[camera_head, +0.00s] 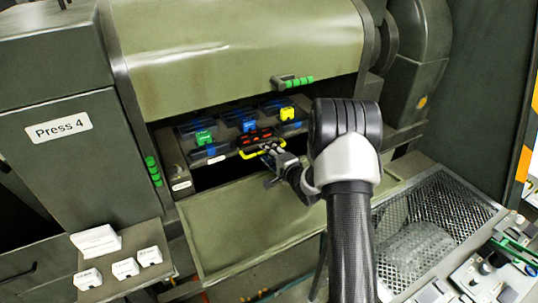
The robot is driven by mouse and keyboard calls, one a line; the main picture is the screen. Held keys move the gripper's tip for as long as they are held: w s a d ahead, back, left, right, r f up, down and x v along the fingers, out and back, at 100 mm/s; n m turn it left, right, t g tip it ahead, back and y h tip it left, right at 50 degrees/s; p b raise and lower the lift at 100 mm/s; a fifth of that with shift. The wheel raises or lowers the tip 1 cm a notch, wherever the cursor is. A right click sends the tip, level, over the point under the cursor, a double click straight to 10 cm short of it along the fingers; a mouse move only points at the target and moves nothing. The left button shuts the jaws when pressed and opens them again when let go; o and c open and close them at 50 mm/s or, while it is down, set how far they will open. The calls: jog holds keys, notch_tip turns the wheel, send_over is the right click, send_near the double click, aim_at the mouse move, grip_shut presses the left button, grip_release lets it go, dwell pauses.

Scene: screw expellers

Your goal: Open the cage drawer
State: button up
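The cage drawer (222,155) appears to be the dark tray in the opening of the press marked "Press 4". It carries dark blue-black pieces with green, blue, yellow and red parts. My wrist and forearm hide the right end of the opening.
A green front flap (240,222) hangs lowered below the opening. The upper cover (235,45) has a green grip (298,83). White labelled blocks (97,242) lie on a side shelf at lower left. A wire-mesh tray (455,215) is at lower right, beside my forearm.

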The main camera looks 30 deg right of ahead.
jog(key=shift+w, duration=0.3)
jog(key=shift+c, duration=0.3)
grip_shut()
dwell(0.3)
